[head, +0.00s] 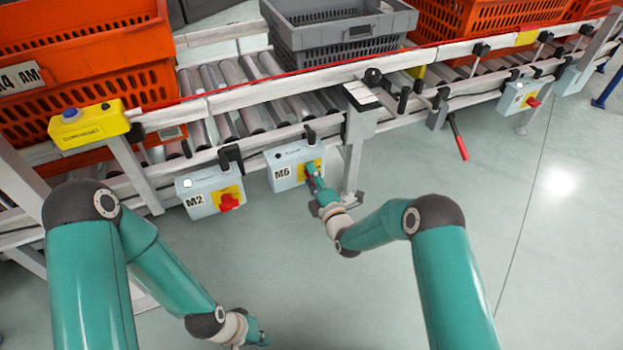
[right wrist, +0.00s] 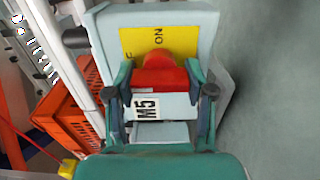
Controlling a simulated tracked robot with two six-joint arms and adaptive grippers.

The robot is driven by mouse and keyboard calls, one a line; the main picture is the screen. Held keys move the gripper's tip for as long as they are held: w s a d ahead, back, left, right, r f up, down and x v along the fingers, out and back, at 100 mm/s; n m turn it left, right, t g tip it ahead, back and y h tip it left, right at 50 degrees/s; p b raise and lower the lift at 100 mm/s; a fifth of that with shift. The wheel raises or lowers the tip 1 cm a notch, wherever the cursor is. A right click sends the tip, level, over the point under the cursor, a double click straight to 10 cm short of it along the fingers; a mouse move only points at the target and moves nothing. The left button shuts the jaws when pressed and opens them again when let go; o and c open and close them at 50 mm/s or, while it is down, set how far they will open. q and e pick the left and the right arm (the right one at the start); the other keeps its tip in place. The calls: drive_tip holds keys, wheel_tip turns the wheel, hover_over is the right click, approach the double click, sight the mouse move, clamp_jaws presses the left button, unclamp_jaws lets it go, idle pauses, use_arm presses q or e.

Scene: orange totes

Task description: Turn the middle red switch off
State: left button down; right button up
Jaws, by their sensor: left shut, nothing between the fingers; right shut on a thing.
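The middle switch box (head: 283,166) is pale grey with a yellow plate and hangs from the conveyor's lower rail. In the right wrist view its label (right wrist: 146,106) reads M5, and its red switch (right wrist: 165,76) sits on the yellow plate (right wrist: 185,42) with ON printed there. My right gripper (head: 312,172) is at this box, and in the right wrist view its fingers (right wrist: 160,75) are shut on the red switch from both sides. In the head view the gripper hides most of this switch. My left gripper (head: 258,333) is low at the bottom, shut and empty, away from the boxes.
Box M2 (head: 199,196) with a red switch (head: 229,202) is left of the middle box. Another switch box (head: 517,97) is far right. A conveyor rail (head: 270,90) with orange totes (head: 90,50) and a grey tote (head: 340,30) runs above. The floor in front is clear.

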drive_tip(key=shift+s+a+f, duration=0.1)
drive_tip(key=shift+a+f, duration=0.05)
drive_tip(key=shift+a, duration=0.05)
drive_tip(key=o, duration=1)
drive_tip(key=shift+o, duration=0.8)
drive_tip(key=shift+d, duration=0.1)
drive_tip(key=v, duration=1.2)
